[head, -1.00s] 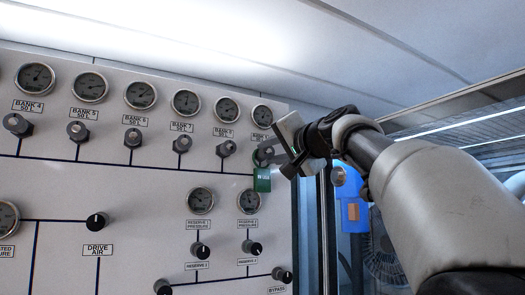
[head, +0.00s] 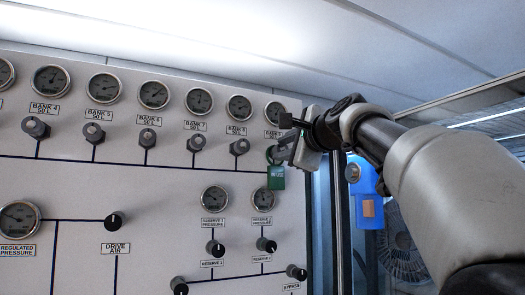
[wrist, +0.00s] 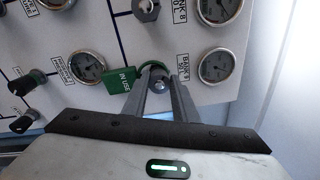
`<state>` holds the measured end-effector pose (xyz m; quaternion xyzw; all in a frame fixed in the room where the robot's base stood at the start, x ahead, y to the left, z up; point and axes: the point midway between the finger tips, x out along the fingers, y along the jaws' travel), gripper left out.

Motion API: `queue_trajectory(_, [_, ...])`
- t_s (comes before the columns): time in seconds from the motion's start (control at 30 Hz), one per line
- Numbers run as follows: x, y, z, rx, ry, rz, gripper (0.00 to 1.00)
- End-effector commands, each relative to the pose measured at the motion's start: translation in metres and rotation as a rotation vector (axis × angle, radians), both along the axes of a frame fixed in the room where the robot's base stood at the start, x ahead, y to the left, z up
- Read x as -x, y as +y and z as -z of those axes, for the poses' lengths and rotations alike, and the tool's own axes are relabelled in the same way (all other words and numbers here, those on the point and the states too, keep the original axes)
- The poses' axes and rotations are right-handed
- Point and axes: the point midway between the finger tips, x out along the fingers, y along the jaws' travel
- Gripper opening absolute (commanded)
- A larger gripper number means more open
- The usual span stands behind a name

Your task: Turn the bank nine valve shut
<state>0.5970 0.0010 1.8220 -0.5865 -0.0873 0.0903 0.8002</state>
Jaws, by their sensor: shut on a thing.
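The bank nine valve (wrist: 157,76) is a grey knob at the upper right end of the panel's row, with a green ring behind it. Its label (wrist: 183,67) and gauge (wrist: 216,65) are beside it in the wrist view. A green "IN USE" tag (wrist: 121,82) hangs at the valve; the tag also shows in the head view (head: 276,178). My gripper (wrist: 158,88) is shut on the valve, one finger on each side. In the head view my gripper (head: 284,142) partly hides the valve and its label.
The bank eight valve (head: 239,147) is just left of it, in a row of similar knobs under gauges. Reserve gauges (head: 264,198) and black knobs (head: 266,244) sit below. Right of the panel are a frame post, a blue box (head: 366,195) and a fan (head: 400,245).

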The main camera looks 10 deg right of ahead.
Motion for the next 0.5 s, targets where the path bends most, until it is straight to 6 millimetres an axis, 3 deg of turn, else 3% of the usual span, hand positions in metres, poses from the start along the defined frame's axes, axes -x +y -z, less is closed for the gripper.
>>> queue_trajectory(0.5, [-0.0010, 0.0002, 0.0001, -0.466, 0.157, -0.002, 0.03])
